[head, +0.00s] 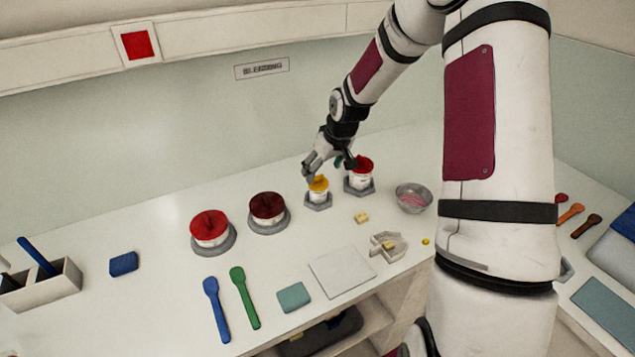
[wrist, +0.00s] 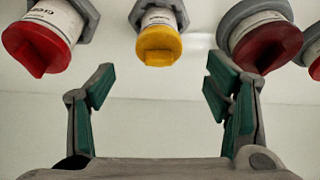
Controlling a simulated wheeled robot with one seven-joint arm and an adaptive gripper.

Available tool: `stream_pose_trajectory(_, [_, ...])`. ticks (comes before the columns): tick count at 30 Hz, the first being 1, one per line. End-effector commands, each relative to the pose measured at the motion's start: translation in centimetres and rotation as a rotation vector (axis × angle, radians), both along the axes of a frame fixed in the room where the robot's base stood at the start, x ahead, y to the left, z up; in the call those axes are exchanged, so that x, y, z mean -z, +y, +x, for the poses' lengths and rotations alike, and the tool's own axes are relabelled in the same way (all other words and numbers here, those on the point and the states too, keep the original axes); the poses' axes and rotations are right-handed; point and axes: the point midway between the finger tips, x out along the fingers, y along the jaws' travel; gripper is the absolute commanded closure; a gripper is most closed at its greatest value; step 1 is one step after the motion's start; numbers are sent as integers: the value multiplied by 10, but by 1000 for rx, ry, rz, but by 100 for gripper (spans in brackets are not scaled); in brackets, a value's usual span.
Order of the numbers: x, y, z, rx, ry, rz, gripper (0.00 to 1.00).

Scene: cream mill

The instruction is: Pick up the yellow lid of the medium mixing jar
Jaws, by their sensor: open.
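The yellow lid (head: 318,183) sits on a small white jar in a grey holder (head: 318,202) on the counter. In the wrist view the yellow lid (wrist: 158,47) is at the top centre, beyond the fingertips and between their lines. My gripper (head: 318,168) is open and empty, close to the yellow lid in the head view. In the wrist view its two green-padded fingers (wrist: 160,88) stand wide apart, with bare white surface between them. The exact gap between fingers and lid cannot be told.
A red-lidded jar (head: 361,166) stands close right of the yellow one. A dark red-lidded jar (head: 268,208) and another red-lidded jar (head: 210,228) stand to the left. A metal bowl (head: 413,198) is to the right. Spatulas (head: 245,296) and a white tile (head: 342,271) lie in front.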

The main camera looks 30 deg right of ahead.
Motion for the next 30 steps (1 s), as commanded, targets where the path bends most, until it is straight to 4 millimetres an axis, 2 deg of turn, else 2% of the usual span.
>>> stream_pose_trajectory(5, [9, 0, 4, -1, 2, -1, 28])
stream_pose_trajectory(15, [45, 2, 25, -2, 2, 0, 28])
stream_pose_trajectory(24, [49, 1, 28, -1, 1, -1, 28])
stream_pose_trajectory(25, [49, 1, 28, -1, 1, -1, 31])
stream_pose_trajectory(29, [49, 1, 27, -1, 1, -1, 59])
stream_pose_trajectory(30, [49, 1, 27, -1, 1, -1, 60])
